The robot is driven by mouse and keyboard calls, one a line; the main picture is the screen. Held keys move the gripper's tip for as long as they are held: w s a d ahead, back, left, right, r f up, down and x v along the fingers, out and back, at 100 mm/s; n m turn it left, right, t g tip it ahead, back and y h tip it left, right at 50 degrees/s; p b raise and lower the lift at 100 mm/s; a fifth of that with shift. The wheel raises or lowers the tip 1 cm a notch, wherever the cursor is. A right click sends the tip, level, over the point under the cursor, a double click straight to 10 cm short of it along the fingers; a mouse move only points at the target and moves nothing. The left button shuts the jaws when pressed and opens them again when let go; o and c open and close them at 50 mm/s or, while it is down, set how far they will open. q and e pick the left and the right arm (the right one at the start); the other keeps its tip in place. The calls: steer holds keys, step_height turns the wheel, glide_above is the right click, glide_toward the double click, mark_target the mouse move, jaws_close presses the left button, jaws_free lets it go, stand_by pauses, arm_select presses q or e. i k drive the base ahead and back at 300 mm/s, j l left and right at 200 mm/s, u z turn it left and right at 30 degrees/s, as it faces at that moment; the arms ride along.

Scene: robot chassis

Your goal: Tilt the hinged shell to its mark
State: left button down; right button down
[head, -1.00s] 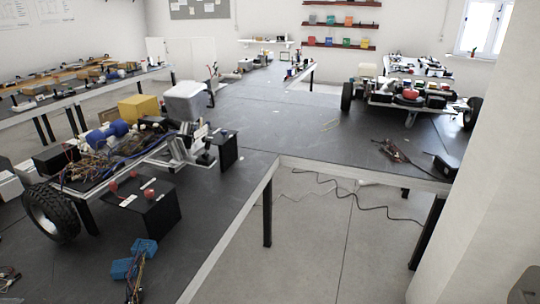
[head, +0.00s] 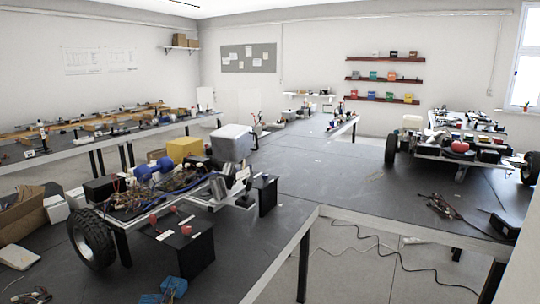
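A robot chassis (head: 150,195) with a black wheel, wiring and metal brackets stands on the dark table at the left. A pale grey, rounded box-like shell (head: 231,141) sits at its far right end, above silver brackets. It looks like the hinged shell, but its hinge and any mark are too small to tell. Neither of my grippers is in view.
A black box (head: 186,245) with red knobs props the chassis at the front. A yellow block (head: 185,149) is beside the shell. A second wheeled chassis (head: 460,150) stands on the right table. Open floor (head: 350,265) lies between the table edges, with cables on it.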

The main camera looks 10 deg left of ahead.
mark_target(231, 143)
steer(key=u, duration=0.35)
steer(key=i+l+u, duration=0.4)
steer(key=i+l, duration=0.15)
steer(key=i+l+u, duration=0.35)
steer(key=l, duration=0.35)
steer(key=i, duration=0.1)
